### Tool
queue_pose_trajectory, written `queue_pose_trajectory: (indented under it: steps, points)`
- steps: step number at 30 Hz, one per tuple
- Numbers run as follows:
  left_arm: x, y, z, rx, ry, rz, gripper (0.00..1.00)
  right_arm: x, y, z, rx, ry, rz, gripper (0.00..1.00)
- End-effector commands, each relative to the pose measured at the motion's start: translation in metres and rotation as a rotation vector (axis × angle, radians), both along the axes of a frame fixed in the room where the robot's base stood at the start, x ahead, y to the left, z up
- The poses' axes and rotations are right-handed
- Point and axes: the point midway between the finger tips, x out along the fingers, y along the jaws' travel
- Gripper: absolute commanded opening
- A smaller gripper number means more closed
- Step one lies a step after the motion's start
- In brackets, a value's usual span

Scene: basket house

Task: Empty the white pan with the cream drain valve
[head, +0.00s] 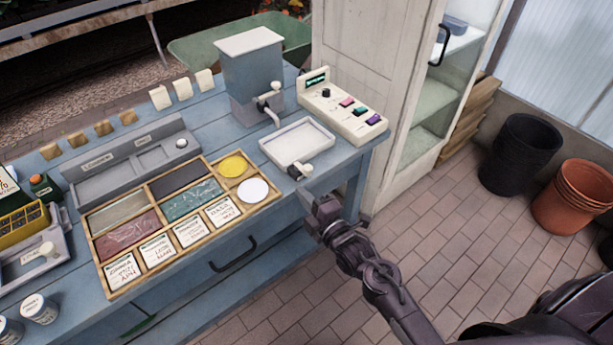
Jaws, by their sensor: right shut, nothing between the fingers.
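The white pan (297,143) is a shallow rectangular tray near the right end of the blue bench. I cannot make out clearly whether anything lies in it. Its cream drain valve (301,171) is at the pan's front edge, near the bench edge, with a dark part beside it. My right gripper (314,199) is shut and empty, just in front of and below the valve. It looks apart from the valve, though the gap is hard to judge. My left gripper is not in view.
A grey hopper (252,80) with a tap stands behind the pan. A cream control box (343,107) with coloured switches is to its right. A wooden sorting tray (150,215) lies to the left. Black (520,153) and terracotta pots (572,195) stand on the open tiled floor.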

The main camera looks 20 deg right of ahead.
Motion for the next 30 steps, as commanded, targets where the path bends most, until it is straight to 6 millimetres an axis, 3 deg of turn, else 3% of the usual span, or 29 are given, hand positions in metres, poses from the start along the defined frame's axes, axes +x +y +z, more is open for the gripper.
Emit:
queue_pose_trajectory:
  steps: [6,9,15,30]
  points:
    - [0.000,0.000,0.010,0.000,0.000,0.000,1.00,0.044,0.010,0.001,0.002,0.001,-0.001,0.00]
    - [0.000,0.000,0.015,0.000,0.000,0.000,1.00,0.049,-0.007,-0.004,-0.001,0.003,-0.001,0.00]
    - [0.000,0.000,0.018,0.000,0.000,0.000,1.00,0.056,-0.022,-0.008,-0.002,0.003,0.001,0.00]
    - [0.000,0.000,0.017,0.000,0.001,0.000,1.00,0.057,-0.025,-0.009,-0.002,0.001,0.008,0.00]
